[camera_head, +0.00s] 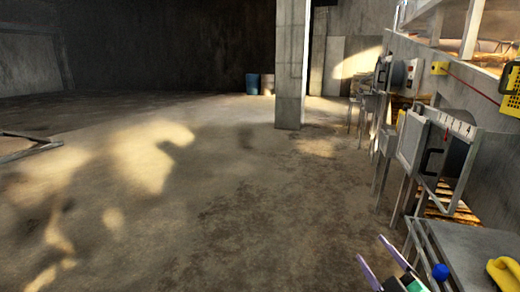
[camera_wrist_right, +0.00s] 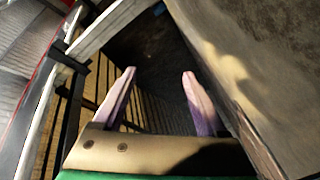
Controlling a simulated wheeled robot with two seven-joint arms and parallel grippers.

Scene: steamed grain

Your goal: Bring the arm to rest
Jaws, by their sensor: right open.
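My right gripper (camera_head: 370,246) shows at the bottom of the head view, right of the middle, with its two pale purple fingers apart. It is left of the grey metal table and over the floor side. The right wrist view also shows the gripper (camera_wrist_right: 159,73), open, with nothing between its fingers. Beyond the fingers there is a dark, shadowed space with slatted boards beside it. My left gripper is in neither view.
At the right are a grey metal table (camera_head: 465,240) with a blue ball (camera_head: 440,271) and a yellow object (camera_head: 503,273), and a grey box-shaped unit (camera_head: 418,143) on legs. A concrete pillar (camera_head: 290,70) stands farther back. The floor (camera_head: 220,210) at the left and middle is largely clear.

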